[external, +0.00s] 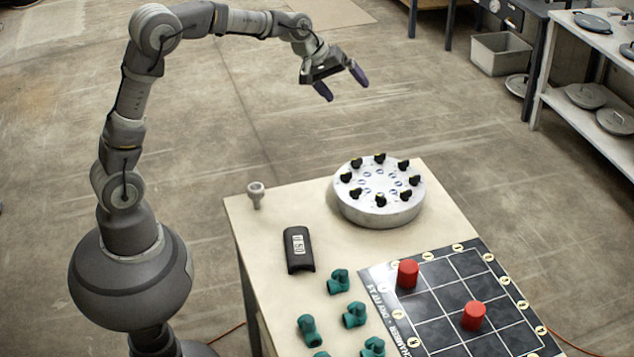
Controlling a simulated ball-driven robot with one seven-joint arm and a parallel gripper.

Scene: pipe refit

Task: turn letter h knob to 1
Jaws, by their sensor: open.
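A round pale grey drum (378,215) stands at the far end of the table. Several black knobs (380,199) sit in a ring on its top, around small blue-and-white marks. The letters and the knob settings are too small to read, so I cannot tell which knob is h. My gripper (341,88) is open and empty, with its dark purple fingertips spread. It is in the air above and behind the drum in the picture, clear of the knobs.
The table (275,225) also holds a small grey fitting (256,195), a black case with a white label (299,250), several green pipe elbows (338,281) and a dark grid board (435,300) with two red cylinders (407,274). Shelves (590,110) stand at the right.

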